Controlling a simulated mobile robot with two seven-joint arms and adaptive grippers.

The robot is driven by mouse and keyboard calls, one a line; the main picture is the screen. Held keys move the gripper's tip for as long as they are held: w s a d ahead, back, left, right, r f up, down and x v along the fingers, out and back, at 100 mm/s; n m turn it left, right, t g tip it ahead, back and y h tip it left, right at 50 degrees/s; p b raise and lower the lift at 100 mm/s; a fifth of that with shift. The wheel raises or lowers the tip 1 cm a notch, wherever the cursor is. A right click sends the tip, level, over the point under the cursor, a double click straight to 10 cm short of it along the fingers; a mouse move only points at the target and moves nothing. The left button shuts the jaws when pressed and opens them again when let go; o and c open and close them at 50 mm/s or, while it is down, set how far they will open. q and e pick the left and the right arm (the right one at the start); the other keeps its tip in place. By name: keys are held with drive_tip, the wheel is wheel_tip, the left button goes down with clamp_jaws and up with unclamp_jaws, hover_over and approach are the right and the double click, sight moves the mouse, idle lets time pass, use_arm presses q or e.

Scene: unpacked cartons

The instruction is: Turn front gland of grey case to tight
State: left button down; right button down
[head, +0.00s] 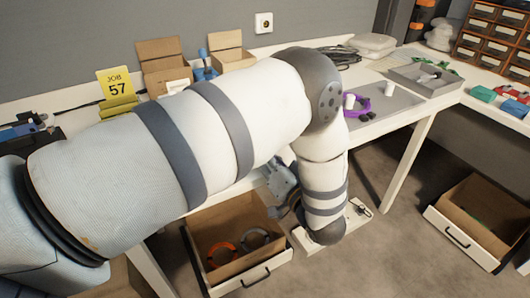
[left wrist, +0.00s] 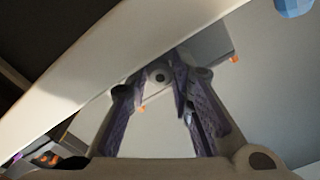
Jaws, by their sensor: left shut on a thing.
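My left arm reaches in from the left across the head view and bends down over the front of the table. My left gripper (head: 284,188) is partly hidden behind my own wrist there. In the left wrist view, my left gripper (left wrist: 166,84) has its dark-padded fingers closed around a small round grey part with a dark centre, which looks like the gland (left wrist: 158,75). Behind it is a grey surface (left wrist: 212,52), which may be the grey case. In the head view the case is hidden by my arm. My right gripper is not in view.
An open drawer (head: 279,275) with an orange and a grey ring sits below the arm. Another open drawer (head: 450,232) is at the right. A grey tray (head: 428,86) stands on the right table. Open cartons (head: 160,52) and a yellow job card (head: 116,84) stand at the back.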

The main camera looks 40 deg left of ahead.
use_arm(q)
drive_tip(key=c, duration=1.4)
unclamp_jaws()
drive_tip(key=shift+d, duration=0.1)
drive_tip(key=v, duration=1.2)
wheel_tip(320, 180, up, 6)
drive_tip(key=a+n+g+h+p, duration=0.1)
drive_tip(key=n+g+h+p, duration=0.1)
drive_tip(key=n+h+p, duration=0.3)
drive_tip(key=shift+n+y, duration=0.5)
drive_tip(key=shift+n, duration=0.1)
drive_tip(key=b+x, duration=0.1)
drive_tip(key=x, duration=0.2)
drive_tip(key=b+x, duration=0.1)
drive_tip(key=x, duration=0.3)
drive_tip(key=b+x, duration=0.1)
drive_tip(key=x, duration=0.3)
drive_tip(key=shift+w+d+f, duration=0.15)
drive_tip(key=shift+w+f, duration=0.05)
drive_tip(key=shift+w, duration=0.1)
drive_tip(key=shift+w+a+f, duration=0.1)
drive_tip(key=shift+w+a, duration=0.05)
drive_tip(key=shift+a, duration=0.25)
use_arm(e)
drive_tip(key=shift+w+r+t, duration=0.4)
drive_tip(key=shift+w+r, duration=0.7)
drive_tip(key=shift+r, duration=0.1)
